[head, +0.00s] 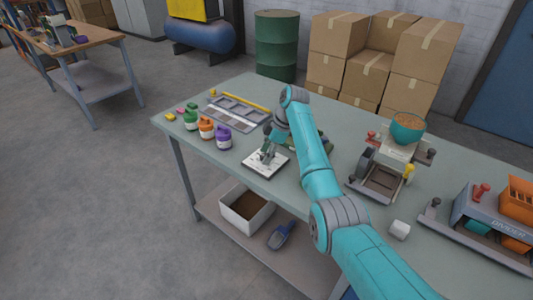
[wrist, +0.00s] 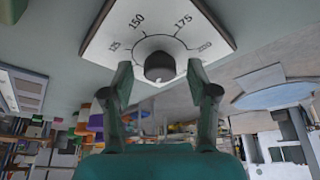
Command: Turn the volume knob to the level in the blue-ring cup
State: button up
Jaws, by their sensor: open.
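A white dial plate (head: 262,170) lies on the workbench below my gripper (head: 265,155). In the wrist view the dial plate (wrist: 112,37) carries the numbers 125, 150, 175 and 200 in an arc around a dark round knob (wrist: 160,66). My gripper (wrist: 159,76) is open, with one finger on each side of the knob; I cannot tell whether the fingers touch it. In the head view my gripper hides the knob. I cannot read the knob's setting clearly. I cannot make out a cup with a blue ring.
Green (head: 191,117), orange (head: 206,128) and purple (head: 223,137) jars stand left on the workbench (head: 330,180). A compartment tray (head: 236,112) lies behind them. A machine with a teal, grain-filled hopper (head: 407,129) stands right.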

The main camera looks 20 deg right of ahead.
grip_shut()
